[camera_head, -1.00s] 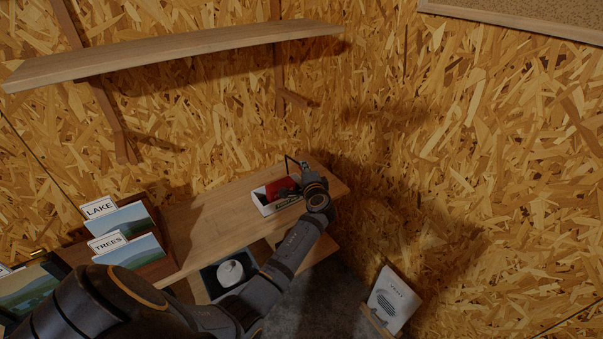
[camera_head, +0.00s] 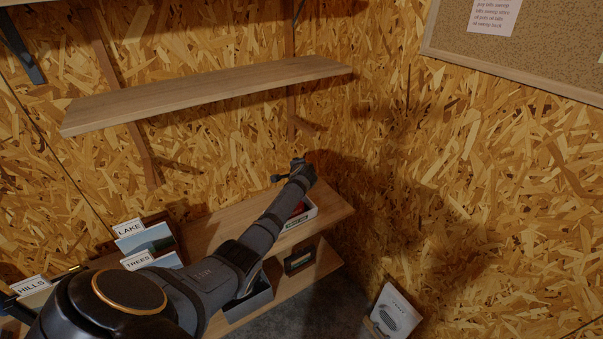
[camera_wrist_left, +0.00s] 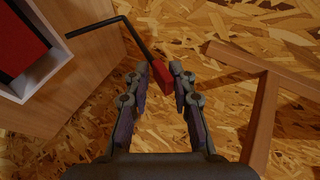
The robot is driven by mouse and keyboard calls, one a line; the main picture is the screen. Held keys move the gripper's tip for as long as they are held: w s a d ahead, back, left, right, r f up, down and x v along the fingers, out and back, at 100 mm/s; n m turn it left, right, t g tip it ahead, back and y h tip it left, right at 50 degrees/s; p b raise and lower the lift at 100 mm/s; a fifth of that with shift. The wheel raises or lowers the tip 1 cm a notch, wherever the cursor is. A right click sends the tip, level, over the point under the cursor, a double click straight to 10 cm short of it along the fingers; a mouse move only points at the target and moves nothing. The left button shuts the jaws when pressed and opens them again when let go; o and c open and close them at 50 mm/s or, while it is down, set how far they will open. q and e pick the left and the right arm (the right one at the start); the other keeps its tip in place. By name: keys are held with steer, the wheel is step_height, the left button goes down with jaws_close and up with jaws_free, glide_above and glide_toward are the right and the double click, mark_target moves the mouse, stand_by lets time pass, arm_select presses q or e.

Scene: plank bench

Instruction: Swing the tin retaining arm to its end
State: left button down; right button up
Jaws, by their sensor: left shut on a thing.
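The retaining arm is a thin black bent rod (camera_wrist_left: 95,27) with a red grip (camera_wrist_left: 159,84) at its end, seen in the left wrist view. My left gripper (camera_wrist_left: 161,72) is shut on that red grip. The white tin (camera_wrist_left: 45,80), with something red inside, lies at the upper left of that view. The rod reaches toward the tin's side; its pivot is not clear. In the head view the tin (camera_head: 305,213) shows partly behind my left arm, at the right end of the bench. My left gripper (camera_head: 284,177) is small there and its fingers are hard to make out.
A plank shelf (camera_head: 215,92) runs along the wall above the bench (camera_head: 205,225). Picture cards (camera_head: 145,240) labelled LAKE and TREES stand at the left. A dark box (camera_head: 299,260) sits on the lower board. A wooden bracket (camera_wrist_left: 262,110) shows right of the gripper.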

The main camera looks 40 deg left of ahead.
arm_select(q)
steer(key=shift+w+a+r, duration=0.25)
steer(key=shift+a+r, duration=0.1)
steer(key=shift+a, duration=0.2)
steer(key=shift+r, duration=0.2)
steer(key=shift+w+a+r, duration=0.1)
steer(key=c, duration=1.4)
jaws_free()
steer(key=shift+c, duration=0.2)
steer(key=shift+w+a+f, duration=0.15)
steer(key=shift+w+f, duration=0.05)
steer(key=shift+f, duration=0.3)
steer(key=shift+s+f, duration=0.15)
steer(key=shift+f, duration=0.05)
steer(key=shift+s, duration=0.1)
